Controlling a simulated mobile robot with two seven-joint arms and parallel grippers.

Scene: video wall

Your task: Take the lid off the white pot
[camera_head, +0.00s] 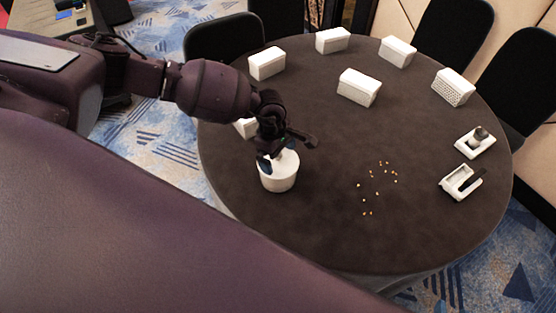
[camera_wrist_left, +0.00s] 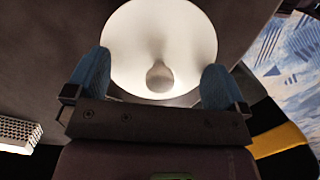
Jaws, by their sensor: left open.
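The white pot (camera_head: 279,180) stands upright on the dark round table (camera_head: 320,225), near its left edge. Its white lid (camera_wrist_left: 160,30) fills the top middle of the left wrist view, with a round knob (camera_wrist_left: 160,77) at its centre. The lid looks seated on the pot. My left gripper (camera_head: 272,164) is right above the pot and hides part of the lid in the head view. In the left wrist view its two blue fingertips (camera_wrist_left: 157,84) are apart, one on each side of the knob, with nothing between them touching. My right gripper is not in view.
Several white boxes (camera_head: 359,87) stand along the table's far side, and one white object is partly hidden behind my left gripper. Small yellowish bits (camera_head: 378,180) lie scattered right of the pot. Two white holders (camera_head: 462,182) (camera_head: 475,143) stand at the right edge. Black chairs (camera_head: 455,38) surround the table.

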